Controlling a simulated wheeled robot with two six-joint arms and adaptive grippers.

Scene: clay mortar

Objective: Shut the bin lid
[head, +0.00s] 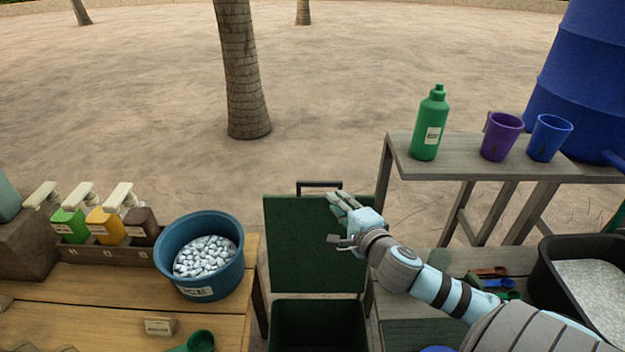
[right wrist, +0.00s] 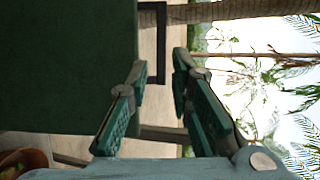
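The dark green bin (head: 318,325) stands in the gap between the two tables, its mouth open. Its lid (head: 308,245) is raised upright behind the mouth, with a dark handle (head: 319,184) on its top edge. My right gripper (head: 337,219) is at the lid's upper right edge in the head view. In the right wrist view its fingers (right wrist: 160,88) are spread and empty. There the lid (right wrist: 65,65) fills the left, and the handle (right wrist: 152,42) lies just beyond the fingertips. I cannot tell whether a finger touches the lid. My left gripper is not in view.
On the left table, a blue ice tub (head: 200,255) stands near the bin, beside several colored bottles (head: 105,226). The right-hand shelf (head: 455,165) holds a green bottle (head: 430,125) and two cups. A black tray (head: 590,285) stands at far right. Open ground lies behind the lid.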

